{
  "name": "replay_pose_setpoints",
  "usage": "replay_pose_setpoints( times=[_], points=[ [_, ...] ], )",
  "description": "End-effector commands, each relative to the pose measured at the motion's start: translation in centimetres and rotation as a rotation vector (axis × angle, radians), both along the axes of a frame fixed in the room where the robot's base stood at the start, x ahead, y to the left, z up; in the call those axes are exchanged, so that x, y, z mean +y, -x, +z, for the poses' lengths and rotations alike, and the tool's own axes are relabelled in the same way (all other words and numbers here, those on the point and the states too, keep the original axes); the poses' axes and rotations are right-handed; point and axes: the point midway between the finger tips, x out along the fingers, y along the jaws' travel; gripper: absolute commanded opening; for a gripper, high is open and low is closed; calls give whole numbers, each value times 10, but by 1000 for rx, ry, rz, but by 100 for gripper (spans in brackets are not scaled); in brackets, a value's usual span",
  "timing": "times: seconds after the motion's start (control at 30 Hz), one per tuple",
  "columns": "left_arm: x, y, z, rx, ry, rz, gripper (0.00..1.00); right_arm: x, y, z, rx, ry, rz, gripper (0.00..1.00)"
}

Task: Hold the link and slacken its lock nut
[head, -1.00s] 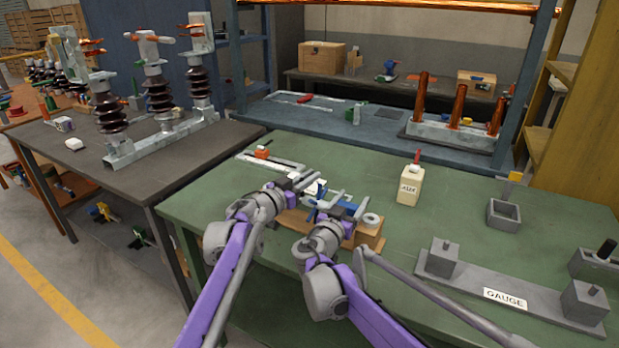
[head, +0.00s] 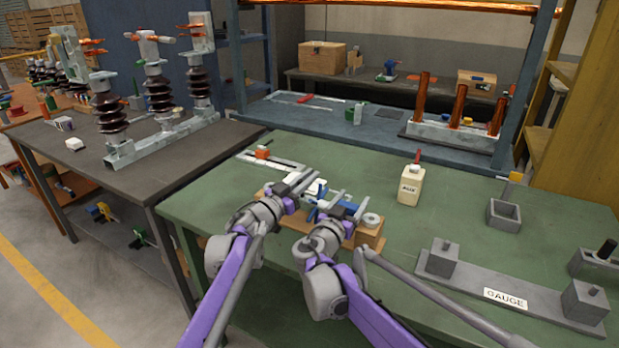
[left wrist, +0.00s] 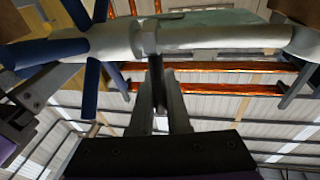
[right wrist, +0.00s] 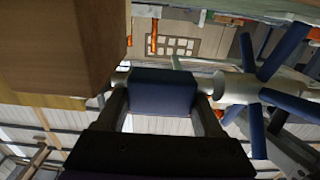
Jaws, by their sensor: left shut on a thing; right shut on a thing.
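The link is a pale metal rod (left wrist: 215,38) lying across the left wrist view, with blue spokes beside a collar, the lock nut (left wrist: 144,38). My left gripper (left wrist: 158,105) is shut on a thin grey lever (left wrist: 157,72) that stands out from this collar. My right gripper (right wrist: 164,105) is shut on the link's blue block (right wrist: 164,88), with the blue spokes (right wrist: 284,55) just to its right. In the head view, my left gripper (head: 304,183) and right gripper (head: 350,208) are side by side at the link, hiding much of it.
A wooden stand (head: 370,238) is under the link, with a grey ring (head: 371,219) at its right end. A cream bottle (head: 410,187), a grey open box (head: 504,214) and a gauge fixture (head: 470,283) stand to the right. The green bench (head: 440,225) is clear between them.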

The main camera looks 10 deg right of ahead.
Motion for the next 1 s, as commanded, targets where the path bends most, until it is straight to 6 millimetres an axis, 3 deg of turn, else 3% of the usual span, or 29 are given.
replay_pose_setpoints(
  times=[0.3, 0.63, 0.67, 0.8, 1.0],
  points=[
    [8, 12, 3, -191, 132, 2, 0, 1, 0, 0, 1, 1, 2, 0],
    [9, 13, 4, -203, 139, 2, 0, 1, 0, 0, 1, 1, 2, 0],
    [9, 13, 4, -203, 139, 2, 20, 1, 0, 0, 1, 1, 2, 0],
    [9, 12, 4, -202, 139, 2, 44, 1, 0, 0, 1, 1, 2, 0],
    [9, 12, 3, -202, 139, 2, 44, 1, 0, 0, 1, 1, 2, 0]
  ],
)
